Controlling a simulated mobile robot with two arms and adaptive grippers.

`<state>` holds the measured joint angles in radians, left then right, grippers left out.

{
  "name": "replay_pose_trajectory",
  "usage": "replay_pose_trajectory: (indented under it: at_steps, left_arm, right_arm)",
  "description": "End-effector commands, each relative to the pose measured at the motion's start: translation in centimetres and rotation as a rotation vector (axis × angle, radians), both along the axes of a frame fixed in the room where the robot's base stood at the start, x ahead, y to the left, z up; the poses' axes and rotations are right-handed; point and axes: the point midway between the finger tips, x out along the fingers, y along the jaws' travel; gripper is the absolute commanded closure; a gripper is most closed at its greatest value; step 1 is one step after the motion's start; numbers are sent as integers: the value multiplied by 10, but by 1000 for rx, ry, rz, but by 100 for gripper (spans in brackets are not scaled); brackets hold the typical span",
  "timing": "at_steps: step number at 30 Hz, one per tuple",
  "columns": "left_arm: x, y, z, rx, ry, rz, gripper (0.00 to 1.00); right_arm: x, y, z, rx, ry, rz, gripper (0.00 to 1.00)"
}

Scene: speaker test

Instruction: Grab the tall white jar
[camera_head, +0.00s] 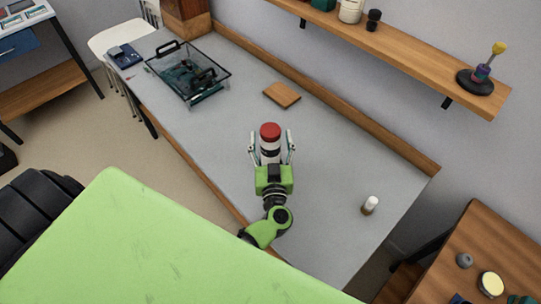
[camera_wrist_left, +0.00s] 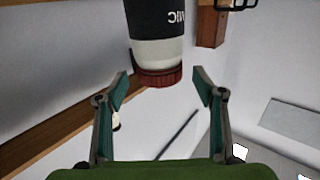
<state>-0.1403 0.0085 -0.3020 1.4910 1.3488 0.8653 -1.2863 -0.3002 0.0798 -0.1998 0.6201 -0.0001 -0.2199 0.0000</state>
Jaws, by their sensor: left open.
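A tall white jar (camera_head: 270,145) with a red lid and a dark band stands on the grey table. In the left wrist view the jar (camera_wrist_left: 158,50) looks upside down, with its black label, white part and red lid showing. My left gripper (camera_head: 271,138) is open, with one finger on each side of the jar in the head view. In the left wrist view the open fingertips (camera_wrist_left: 159,76) lie left and right of the lid, with gaps. My right gripper is not in view.
The tabletop around the jar is clear.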

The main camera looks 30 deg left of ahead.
Motion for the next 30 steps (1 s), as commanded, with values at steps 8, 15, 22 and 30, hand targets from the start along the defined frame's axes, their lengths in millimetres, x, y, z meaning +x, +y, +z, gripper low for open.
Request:
replay_pose_trajectory:
  at_steps: [8,15,22,30]
  left_arm:
    - [27,17,-1,1,-1,0,38]
    - [27,17,-2,-1,-1,0,40]
    - [27,17,-2,0,-1,0,100]
    - [29,17,3,3,-10,1,100]
  right_arm:
    - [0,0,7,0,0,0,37]
    - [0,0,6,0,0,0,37]
    - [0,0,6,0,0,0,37]
    - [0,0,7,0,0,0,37]
